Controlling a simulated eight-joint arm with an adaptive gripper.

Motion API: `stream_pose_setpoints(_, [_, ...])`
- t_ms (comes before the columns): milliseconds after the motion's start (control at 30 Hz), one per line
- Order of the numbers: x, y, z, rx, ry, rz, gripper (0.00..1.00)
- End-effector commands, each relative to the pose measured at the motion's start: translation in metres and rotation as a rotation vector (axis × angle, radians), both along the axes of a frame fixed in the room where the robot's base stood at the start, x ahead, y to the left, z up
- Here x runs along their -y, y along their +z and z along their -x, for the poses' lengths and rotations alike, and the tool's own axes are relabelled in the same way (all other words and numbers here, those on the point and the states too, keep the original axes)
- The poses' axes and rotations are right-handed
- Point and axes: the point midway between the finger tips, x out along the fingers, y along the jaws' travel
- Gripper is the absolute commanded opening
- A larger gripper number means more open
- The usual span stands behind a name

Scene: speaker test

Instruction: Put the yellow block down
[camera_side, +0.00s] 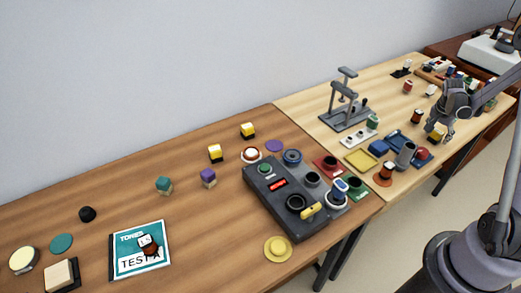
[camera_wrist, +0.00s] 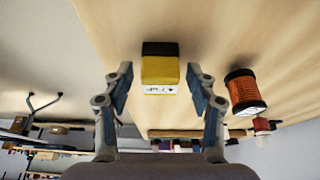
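A yellow block with a black band (camera_wrist: 160,70) stands on the light wood table in the wrist view, with small dark print on its white lower face. It also shows in the side view (camera_side: 437,135) at the right, just under my gripper (camera_side: 437,124). In the wrist view my gripper (camera_wrist: 160,78) has its two fingers spread, one on each side of the block. A gap shows between each finger and the block. My gripper partly hides the block in the side view.
A dark spool with orange winding (camera_wrist: 244,90) stands close beside the right finger in the wrist view. The table's front edge is near the block.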

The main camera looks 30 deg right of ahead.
Motion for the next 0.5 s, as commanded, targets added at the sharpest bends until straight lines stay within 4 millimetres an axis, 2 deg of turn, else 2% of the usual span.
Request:
stream_pose_setpoints(267, [-0.003,0.01,0.0,0.0,0.001,0.0,0.57])
stream_pose_setpoints(500, [-0.017,0.043,0.0,0.0,0.002,0.0,0.57])
